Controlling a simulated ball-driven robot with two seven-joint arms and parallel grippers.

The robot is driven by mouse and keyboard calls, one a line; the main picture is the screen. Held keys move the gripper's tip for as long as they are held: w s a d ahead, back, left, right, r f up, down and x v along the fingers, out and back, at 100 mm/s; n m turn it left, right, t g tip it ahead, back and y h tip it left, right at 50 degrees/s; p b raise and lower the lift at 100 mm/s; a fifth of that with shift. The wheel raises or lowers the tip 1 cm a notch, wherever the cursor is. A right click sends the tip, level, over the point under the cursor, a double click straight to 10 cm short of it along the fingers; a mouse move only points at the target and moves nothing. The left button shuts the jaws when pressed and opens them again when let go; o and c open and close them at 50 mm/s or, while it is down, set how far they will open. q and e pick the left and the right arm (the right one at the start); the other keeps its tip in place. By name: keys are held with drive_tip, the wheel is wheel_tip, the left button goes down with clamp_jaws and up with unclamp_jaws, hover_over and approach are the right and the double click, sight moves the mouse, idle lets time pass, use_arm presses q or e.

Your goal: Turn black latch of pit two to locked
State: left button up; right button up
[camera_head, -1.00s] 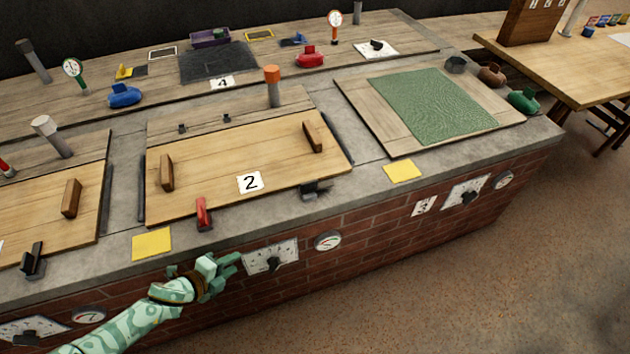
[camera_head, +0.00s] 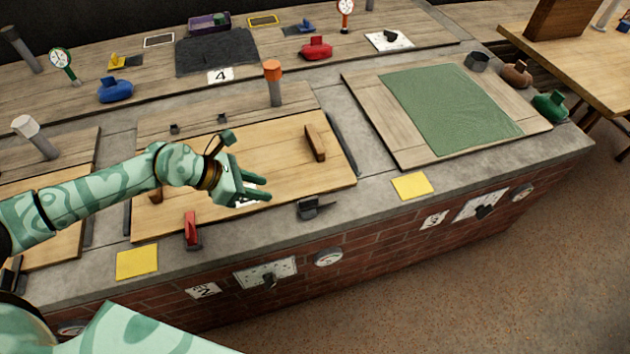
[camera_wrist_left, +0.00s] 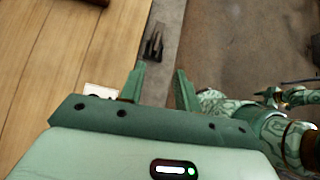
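The black latch (camera_head: 315,207) of pit two sits on the grey counter edge, at the front right corner of the wooden lid (camera_head: 290,150). It also shows in the left wrist view (camera_wrist_left: 155,42), ahead of my fingers. My left gripper (camera_head: 268,188) is over the lid's front part, left of the latch and apart from it, hiding much of the number 2 card. In the left wrist view its two fingers (camera_wrist_left: 158,85) are spread with nothing between them. Part of my other arm shows at the right of that view; its gripper's state is unclear.
A red latch (camera_head: 192,230) stands at the lid's front left. A wooden handle (camera_head: 315,143) and an orange-topped post (camera_head: 273,85) rise nearby. Yellow pads (camera_head: 137,262) lie on the counter edge. A green cloth (camera_head: 450,110) covers the pit at right.

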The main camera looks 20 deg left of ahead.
use_arm(q)
drive_tip(key=m, duration=0.1)
drive_tip(key=b, duration=0.2)
approach(307, 199)
drive_tip(key=b+x, duration=0.3)
drive_tip(key=x, duration=0.6)
drive_tip(key=shift+f, duration=0.1)
drive_tip(key=shift+w+d+f, duration=0.3)
drive_tip(key=shift+d+f, duration=0.05)
drive_tip(key=shift+d, duration=0.05)
use_arm(e)
drive_tip(key=shift+g, duration=0.3)
drive_tip(key=f, duration=0.1)
drive_tip(key=s+f, duration=0.1)
drive_tip(key=f, duration=0.1)
drive_tip(key=s+f, duration=0.1)
drive_tip(key=shift+a+f, duration=0.15)
drive_tip(key=shift+f, duration=0.25)
use_arm(q)
clamp_jaws()
